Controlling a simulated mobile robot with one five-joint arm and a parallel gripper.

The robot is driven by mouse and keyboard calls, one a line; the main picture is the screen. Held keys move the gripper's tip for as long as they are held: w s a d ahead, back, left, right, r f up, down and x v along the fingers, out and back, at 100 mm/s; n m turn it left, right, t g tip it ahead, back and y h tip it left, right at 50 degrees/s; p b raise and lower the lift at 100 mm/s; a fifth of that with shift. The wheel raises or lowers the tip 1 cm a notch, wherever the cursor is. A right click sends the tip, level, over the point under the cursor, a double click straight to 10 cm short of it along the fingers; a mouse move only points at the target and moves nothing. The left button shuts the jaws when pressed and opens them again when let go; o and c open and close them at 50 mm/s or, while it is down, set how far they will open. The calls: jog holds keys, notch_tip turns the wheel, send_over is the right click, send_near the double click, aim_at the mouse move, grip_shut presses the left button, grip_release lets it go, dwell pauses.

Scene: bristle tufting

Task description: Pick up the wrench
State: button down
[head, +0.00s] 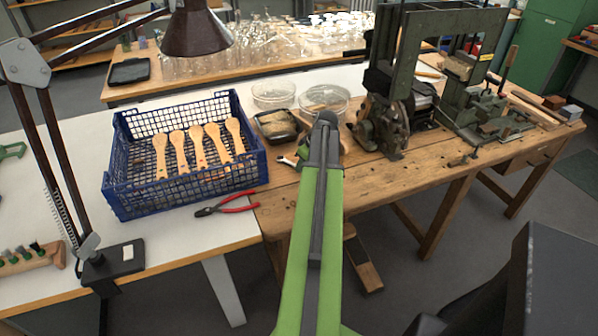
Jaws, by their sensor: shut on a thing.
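The wrench (287,160) shows as a small, pale metal open end just left of my green arm, above the wooden workbench near its left end. The rest of it is hidden behind the arm. My gripper (304,156) is mostly hidden behind my arm's far end. It is shut on the wrench. I cannot tell whether the wrench still touches the bench top.
A blue crate (118,187) with several wooden brush handles stands left. Red-handled pliers (235,206) lie before it. A black tray (277,125) and glass dishes (323,98) sit behind the wrench. A green machine (392,110) stands right. A lamp (196,30) overhangs the left.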

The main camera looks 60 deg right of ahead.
dwell(0.5)
jog(key=r+p, duration=0.5)
jog(key=shift+s+r, duration=0.15)
jog(key=shift+s, duration=0.05)
jog(key=s+r+p, duration=0.5)
jog(key=s+p, duration=0.1)
jog(key=s, duration=0.5)
jog(key=shift+a+r, duration=0.35)
jog(key=shift+a, duration=0.05)
